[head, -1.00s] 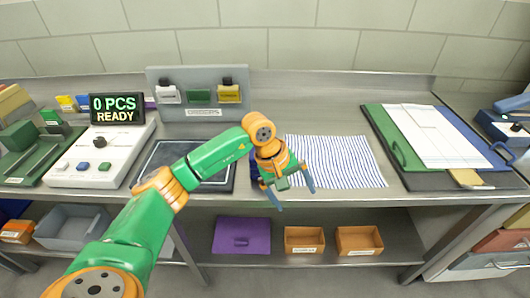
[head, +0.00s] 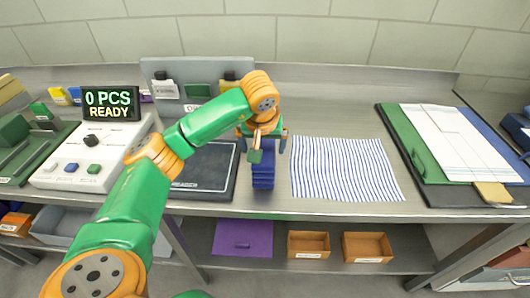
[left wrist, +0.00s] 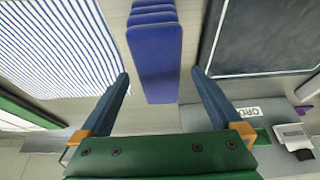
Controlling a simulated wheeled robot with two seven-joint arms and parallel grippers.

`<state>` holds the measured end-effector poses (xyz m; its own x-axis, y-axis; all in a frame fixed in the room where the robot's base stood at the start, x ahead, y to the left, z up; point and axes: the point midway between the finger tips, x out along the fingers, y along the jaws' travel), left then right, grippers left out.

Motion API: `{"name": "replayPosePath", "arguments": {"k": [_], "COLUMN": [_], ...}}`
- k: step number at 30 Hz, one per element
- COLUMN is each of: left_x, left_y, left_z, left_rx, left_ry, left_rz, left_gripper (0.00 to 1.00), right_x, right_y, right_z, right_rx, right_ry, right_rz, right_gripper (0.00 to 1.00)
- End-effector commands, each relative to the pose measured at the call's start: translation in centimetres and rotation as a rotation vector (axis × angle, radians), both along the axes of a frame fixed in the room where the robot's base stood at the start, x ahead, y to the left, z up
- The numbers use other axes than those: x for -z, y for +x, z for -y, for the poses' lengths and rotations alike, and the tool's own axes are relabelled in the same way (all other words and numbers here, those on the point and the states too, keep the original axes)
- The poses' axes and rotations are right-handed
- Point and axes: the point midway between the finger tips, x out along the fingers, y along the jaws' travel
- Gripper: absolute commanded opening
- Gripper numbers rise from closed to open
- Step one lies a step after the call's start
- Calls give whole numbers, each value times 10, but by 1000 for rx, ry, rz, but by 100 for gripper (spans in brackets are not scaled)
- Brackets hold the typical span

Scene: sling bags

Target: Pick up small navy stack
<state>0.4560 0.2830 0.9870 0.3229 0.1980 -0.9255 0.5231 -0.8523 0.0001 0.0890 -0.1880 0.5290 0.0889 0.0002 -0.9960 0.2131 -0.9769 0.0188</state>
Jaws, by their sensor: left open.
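The small navy stack (head: 263,172) stands on the steel bench between the dark pad and the striped cloth, partly hidden by my left gripper in the head view. In the left wrist view the navy stack (left wrist: 154,58) shows as several blue layers, with its near end just ahead of and between the fingertips. My left gripper (head: 264,146) is open and empty, above and behind the stack; its fingers (left wrist: 160,78) are apart, one to each side. I cannot see any contact. My right gripper is not in view.
The striped cloth (head: 344,168) lies to the right of the stack and the dark pad (head: 206,185) to its left. A counter box reading "0 PCS READY" (head: 110,104) stands at left. A panel with colored tags (head: 168,102) stands behind. Orange bins (head: 308,243) sit below.

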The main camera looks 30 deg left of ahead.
Motion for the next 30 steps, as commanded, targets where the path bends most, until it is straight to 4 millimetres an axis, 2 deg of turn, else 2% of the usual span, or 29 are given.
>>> {"name": "replayPosePath", "arguments": {"k": [7,10,13,18,28,29,30], "left_x": [35,53,60,61,60,60,60], "left_y": [16,22,24,25,25,25,25], "left_z": [-7,-10,-12,-12,-12,-12,-12], "left_rx": [-2,-1,1,1,1,0,0], "left_ry": [-3,-3,-1,0,0,-1,-1], "left_rz": [-8,-4,-2,-1,-1,-1,0], "left_gripper": [100,100,100,100,11,5,5], "right_x": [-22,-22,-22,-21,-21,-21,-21], "right_y": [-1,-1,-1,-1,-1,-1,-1], "right_z": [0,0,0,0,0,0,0], "right_rx": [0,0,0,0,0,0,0], "right_ry": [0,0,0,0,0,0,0], "right_rz": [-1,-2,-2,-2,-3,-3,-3], "right_gripper": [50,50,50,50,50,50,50]}}
